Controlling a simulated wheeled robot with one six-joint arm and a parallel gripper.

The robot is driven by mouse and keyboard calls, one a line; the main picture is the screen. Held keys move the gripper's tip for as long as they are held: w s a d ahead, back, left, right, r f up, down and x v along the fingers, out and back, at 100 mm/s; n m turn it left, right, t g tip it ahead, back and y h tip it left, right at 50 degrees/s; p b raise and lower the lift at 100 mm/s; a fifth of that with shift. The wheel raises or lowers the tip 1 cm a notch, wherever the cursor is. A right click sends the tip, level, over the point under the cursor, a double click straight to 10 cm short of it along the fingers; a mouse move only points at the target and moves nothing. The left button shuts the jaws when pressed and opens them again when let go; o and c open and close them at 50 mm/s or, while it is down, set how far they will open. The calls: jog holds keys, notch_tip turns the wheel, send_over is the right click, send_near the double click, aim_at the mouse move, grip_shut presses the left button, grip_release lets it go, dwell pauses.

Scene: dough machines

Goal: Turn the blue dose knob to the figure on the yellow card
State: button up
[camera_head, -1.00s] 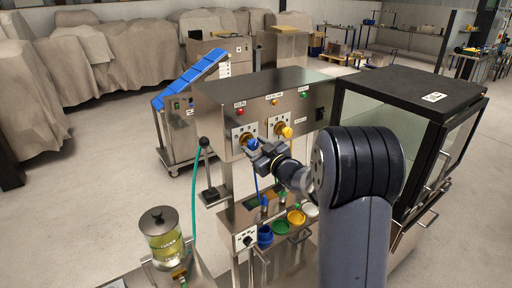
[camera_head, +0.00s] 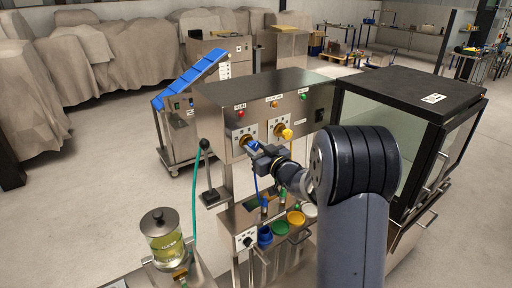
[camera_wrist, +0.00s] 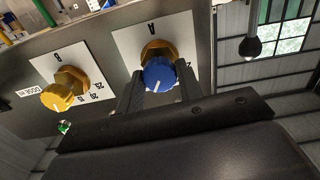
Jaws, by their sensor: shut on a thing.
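The blue dose knob (camera_wrist: 159,75) sits on a brass collar in front of a white dial plate marked A (camera_wrist: 128,40). My gripper (camera_wrist: 160,88) is shut on the knob, one finger on each side, in the wrist view. A pale pointer line shows on the knob's face; most figures around it are hidden by the fingers. In the head view the blue knob (camera_head: 252,146) is on the left of the steel panel, with my gripper (camera_head: 258,152) at it. I cannot make out a yellow card.
A yellow knob (camera_wrist: 57,97) on a plate marked B is close beside the blue one. A black-ball lever (camera_head: 204,144) stands to the left. Coloured bowls (camera_head: 280,228) lie below, and a black-topped glass cabinet (camera_head: 415,90) is at right.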

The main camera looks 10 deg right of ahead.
jog(key=m+p, duration=0.2)
jog(key=m, duration=0.2)
jog(key=shift+m, duration=0.7)
jog(key=o, duration=1)
jog(key=b+v, duration=0.3)
jog(key=v, duration=0.7)
jog(key=shift+s+d+f, duration=0.1)
jog(key=shift+s+d, duration=0.05)
jog(key=shift+s, duration=0.2)
jog(key=shift+w, duration=0.1)
